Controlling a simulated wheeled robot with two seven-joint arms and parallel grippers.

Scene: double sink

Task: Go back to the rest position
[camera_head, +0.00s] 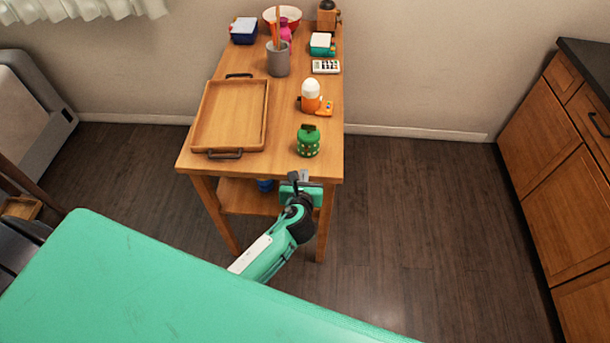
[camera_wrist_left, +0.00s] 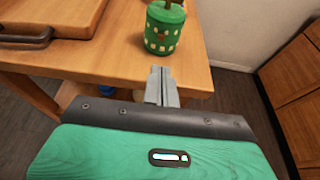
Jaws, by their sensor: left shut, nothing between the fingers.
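My left gripper (camera_head: 302,177) is at the front edge of the wooden table (camera_head: 285,164), near its right front corner. In the left wrist view its fingers (camera_wrist_left: 161,84) are together with nothing between them, pointing at the table edge. A green canister with white spots (camera_head: 308,141) stands upright on the table just beyond the fingers; it also shows in the left wrist view (camera_wrist_left: 164,28). A gap separates the fingers from it. My right gripper is not seen in either view.
A wooden tray (camera_head: 198,116) with dark handles lies on the table's left half. An egg in an orange cup (camera_head: 311,96), a grey utensil cup (camera_head: 278,60) and a bowl (camera_head: 283,14) stand farther back. Wooden cabinets (camera_head: 560,160) are at right. Open floor (camera_head: 420,220) lies between.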

